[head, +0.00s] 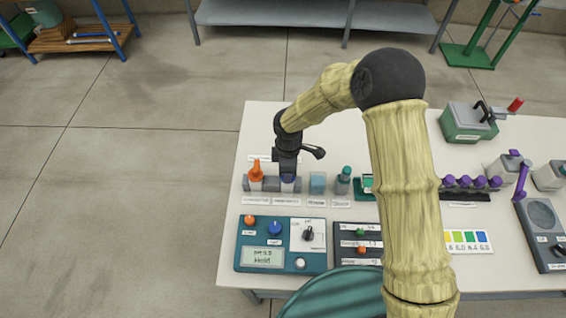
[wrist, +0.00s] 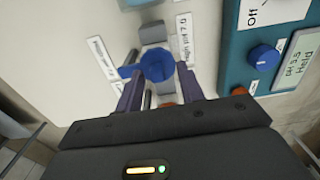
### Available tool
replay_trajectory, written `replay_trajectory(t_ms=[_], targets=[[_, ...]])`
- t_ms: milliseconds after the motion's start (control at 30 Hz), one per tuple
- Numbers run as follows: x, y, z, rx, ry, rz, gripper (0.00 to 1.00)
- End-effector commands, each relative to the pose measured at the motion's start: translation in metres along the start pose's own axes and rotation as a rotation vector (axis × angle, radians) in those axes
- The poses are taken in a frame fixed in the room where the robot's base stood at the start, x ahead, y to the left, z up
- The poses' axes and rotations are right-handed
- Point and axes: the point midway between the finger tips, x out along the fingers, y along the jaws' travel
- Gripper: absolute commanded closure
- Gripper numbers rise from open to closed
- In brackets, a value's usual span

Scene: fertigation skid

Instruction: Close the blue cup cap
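The blue cup cap (wrist: 158,65) shows in the wrist view as a round blue top with a small tab to its left. In the head view only a little blue (head: 288,178) shows on the white cup in the grey holder, just under my gripper. My gripper (head: 287,168) points down over this cup. In the wrist view my gripper (wrist: 159,80) is open, with one dark finger on each side of the blue cap. I cannot tell whether the fingers touch it. The cap's hinge and how far it is closed are hard to make out.
An orange-capped cup (head: 256,174) stands left of the blue one, close to my gripper. A teal pH meter (head: 281,244) lies in front. The table behind the holder is mostly clear.

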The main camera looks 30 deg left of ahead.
Motion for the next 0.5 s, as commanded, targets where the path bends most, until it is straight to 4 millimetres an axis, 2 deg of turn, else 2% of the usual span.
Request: replay_trajectory(t_ms=[233,500], targets=[[-0.022,0.001,0.000,0.002,0.002,0.004,0.62],[-0.075,0.001,-0.001,0.003,0.002,0.005,0.62]])
